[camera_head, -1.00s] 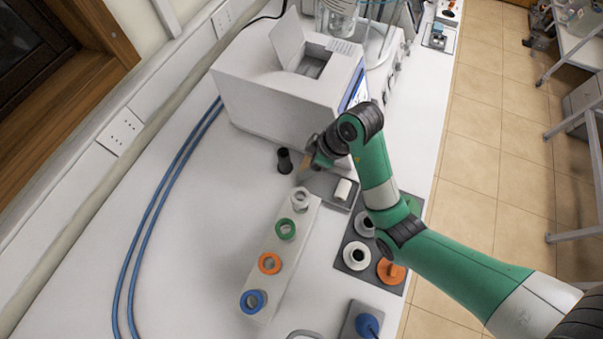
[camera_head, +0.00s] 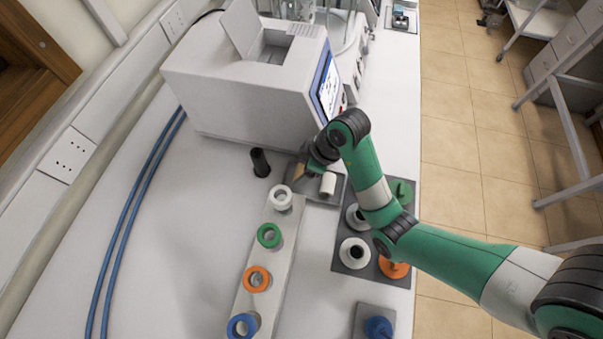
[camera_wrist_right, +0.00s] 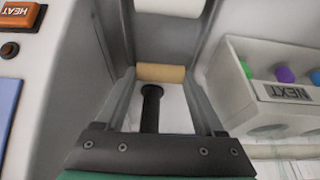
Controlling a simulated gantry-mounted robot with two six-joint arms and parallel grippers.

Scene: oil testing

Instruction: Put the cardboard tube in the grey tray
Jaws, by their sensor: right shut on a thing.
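The tan cardboard tube (camera_wrist_right: 161,72) lies crosswise between the two fingers of my right gripper (camera_wrist_right: 161,76), which is shut on it. In the head view a small part of the tube (camera_head: 300,170) shows beside my right gripper (camera_head: 304,168), at the left edge of the grey tray (camera_head: 335,200). Whether the tube touches the tray cannot be told. A white cylinder (camera_head: 328,183) stands in the tray; a white rounded surface also shows at the top of the wrist view. My left gripper is not in view.
A white machine (camera_head: 240,95) with a screen stands behind the tray. A black cylinder (camera_head: 260,162) stands to the left. A white rack (camera_head: 262,255) with coloured rings is in front. A dark mat (camera_head: 345,266) with several knobbed parts lies to the right.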

